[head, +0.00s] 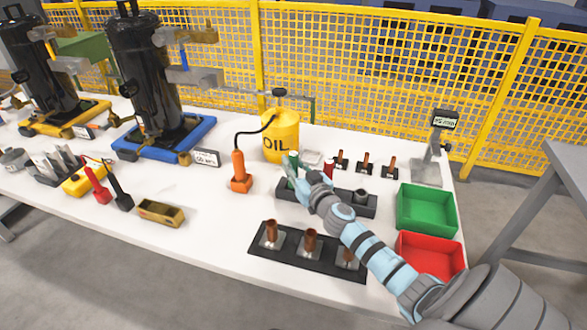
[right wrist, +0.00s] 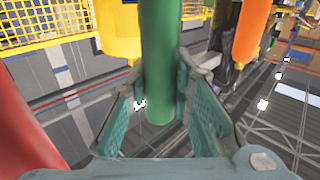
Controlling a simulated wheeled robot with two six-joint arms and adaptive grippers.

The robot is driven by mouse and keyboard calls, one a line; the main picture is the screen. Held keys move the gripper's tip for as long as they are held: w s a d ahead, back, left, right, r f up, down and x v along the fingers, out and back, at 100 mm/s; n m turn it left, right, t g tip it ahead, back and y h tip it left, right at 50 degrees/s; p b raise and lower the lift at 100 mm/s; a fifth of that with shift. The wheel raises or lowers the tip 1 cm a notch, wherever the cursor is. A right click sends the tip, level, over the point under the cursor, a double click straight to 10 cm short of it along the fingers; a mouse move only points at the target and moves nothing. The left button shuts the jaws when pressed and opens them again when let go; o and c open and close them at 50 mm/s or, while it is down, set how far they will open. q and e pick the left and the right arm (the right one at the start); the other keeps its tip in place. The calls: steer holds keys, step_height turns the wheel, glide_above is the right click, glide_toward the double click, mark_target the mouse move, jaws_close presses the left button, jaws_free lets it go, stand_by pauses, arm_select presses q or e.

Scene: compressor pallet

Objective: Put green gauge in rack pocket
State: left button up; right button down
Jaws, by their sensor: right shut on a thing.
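The green gauge (head: 293,159) is a slim green cylinder. It also shows in the right wrist view as a green rod (right wrist: 160,60) between the fingers. My right gripper (head: 298,180) is shut on it above the table, in front of the yellow oil can. A dark rack (head: 369,211) lies behind and below my right gripper and forearm, which hide part of it. A grey round part (head: 361,196) shows at its right end; I cannot make out the other pockets. My left gripper is not in view.
A red cylinder (head: 329,168) stands close right of my gripper. The oil can (head: 281,141) and orange bottle (head: 239,171) are near on the left. A black tray with copper stubs (head: 285,263) lies in front. Green (head: 427,224) and red (head: 430,268) bins stand right.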

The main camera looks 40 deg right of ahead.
mark_target(296, 167)
steer(key=shift+f, duration=0.2)
steer(key=c, duration=1.4)
jaws_free()
steer(key=shift+c, duration=0.2)
steer(key=shift+r, duration=0.1)
steer(key=shift+r, duration=0.15)
steer(key=s, duration=0.2)
steer(key=s+b, duration=0.1)
steer(key=s, duration=0.1)
steer(key=s+a+b, duration=0.1)
steer(key=s, duration=0.1)
steer(key=shift+s+a, duration=0.1)
steer(key=shift+s, duration=0.25)
steer(key=shift+s+a, duration=0.1)
steer(key=shift+s, duration=0.2)
